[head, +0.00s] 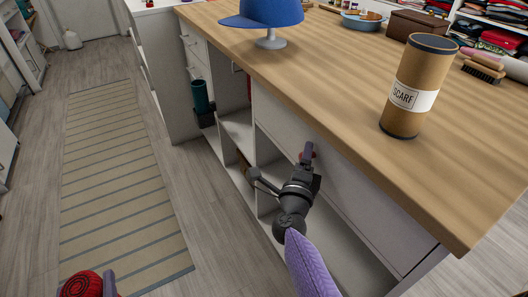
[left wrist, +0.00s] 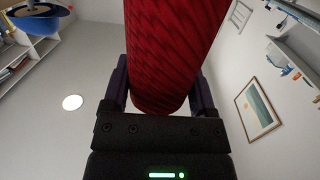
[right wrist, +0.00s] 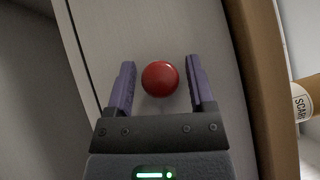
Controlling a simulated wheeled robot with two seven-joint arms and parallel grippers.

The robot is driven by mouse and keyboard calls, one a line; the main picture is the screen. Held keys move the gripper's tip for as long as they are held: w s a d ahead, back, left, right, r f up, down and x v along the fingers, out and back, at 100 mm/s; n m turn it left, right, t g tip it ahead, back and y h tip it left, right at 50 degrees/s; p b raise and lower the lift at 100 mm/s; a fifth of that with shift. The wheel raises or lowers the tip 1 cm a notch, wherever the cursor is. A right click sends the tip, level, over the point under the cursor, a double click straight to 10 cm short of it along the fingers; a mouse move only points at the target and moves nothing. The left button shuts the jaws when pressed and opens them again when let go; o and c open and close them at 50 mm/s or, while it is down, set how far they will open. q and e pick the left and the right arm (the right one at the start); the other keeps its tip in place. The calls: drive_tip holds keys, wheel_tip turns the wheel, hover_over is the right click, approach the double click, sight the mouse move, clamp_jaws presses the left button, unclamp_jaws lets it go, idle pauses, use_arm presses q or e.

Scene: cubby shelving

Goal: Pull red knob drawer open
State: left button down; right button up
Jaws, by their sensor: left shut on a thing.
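The red knob (right wrist: 160,79) is a shiny ball on the plain pale drawer front (right wrist: 128,27), under the wooden counter top. The drawer looks shut. In the right wrist view my right gripper (right wrist: 160,64) has one purple finger on each side of the knob, with a gap on both sides. In the head view this gripper (head: 307,153) is at the drawer front (head: 278,119) and mostly covers the knob. My left gripper (left wrist: 157,80) is shut on a red knitted roll (left wrist: 170,45). The roll (head: 80,285) also shows at the bottom left of the head view.
A cardboard scarf tube (head: 418,85) stands on the wooden counter (head: 340,75), with a blue cap (head: 264,12) on a stand farther back. Open cubbies (head: 238,125) lie below the counter. A striped rug (head: 120,180) covers the floor at left.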

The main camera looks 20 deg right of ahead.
clamp_jaws()
drive_tip(key=shift+f, duration=0.1)
idle(1.1)
